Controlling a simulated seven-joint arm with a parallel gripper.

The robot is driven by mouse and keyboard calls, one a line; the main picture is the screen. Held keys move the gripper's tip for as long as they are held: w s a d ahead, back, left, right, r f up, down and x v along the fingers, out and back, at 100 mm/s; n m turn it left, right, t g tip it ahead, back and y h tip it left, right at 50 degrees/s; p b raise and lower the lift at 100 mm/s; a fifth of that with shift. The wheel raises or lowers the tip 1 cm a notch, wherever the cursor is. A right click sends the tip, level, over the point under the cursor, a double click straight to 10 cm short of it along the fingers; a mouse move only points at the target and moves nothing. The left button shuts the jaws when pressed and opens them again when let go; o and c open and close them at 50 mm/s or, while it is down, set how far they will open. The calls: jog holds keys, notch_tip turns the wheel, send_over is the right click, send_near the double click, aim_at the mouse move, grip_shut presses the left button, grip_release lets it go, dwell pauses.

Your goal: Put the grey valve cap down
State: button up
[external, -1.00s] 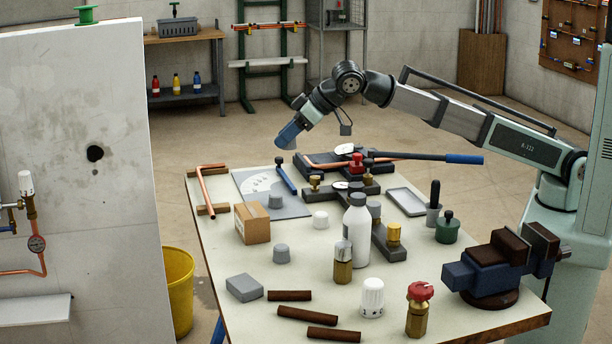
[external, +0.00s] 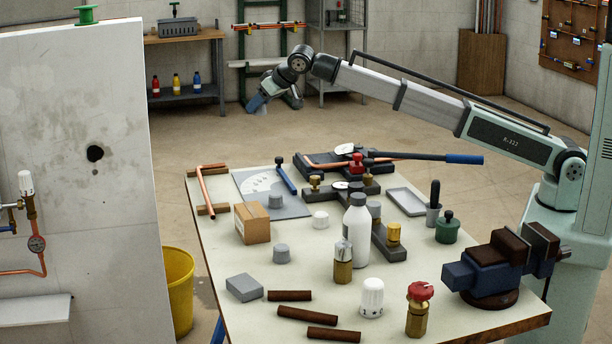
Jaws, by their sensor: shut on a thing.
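My gripper (external: 257,103) is high up beyond the far edge of the table, with the floor behind it in the picture. Its bluish end points down and left. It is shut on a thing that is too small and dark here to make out. Grey caps stand on the table: one (external: 281,253) in front of the cardboard box, one (external: 275,201) on the grey plate, and one (external: 374,210) behind the white bottle. My gripper is well away from all of them.
The table (external: 225,268) is crowded. A white bottle (external: 357,235), a brass valve (external: 343,268), a cardboard box (external: 252,223), a grey block (external: 244,288) and a vise (external: 492,272) stand on it. A long blue-handled lever (external: 462,158) sticks out at the back right.

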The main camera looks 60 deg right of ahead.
jog(key=f, duration=2.1)
jog(key=shift+s+a, duration=0.15)
jog(key=shift+a, duration=0.1)
jog(key=o, duration=1)
jog(key=shift+f, duration=0.1)
jog(key=shift+r, duration=0.25)
jog(key=v, duration=1.2)
jog(key=shift+f, duration=0.1)
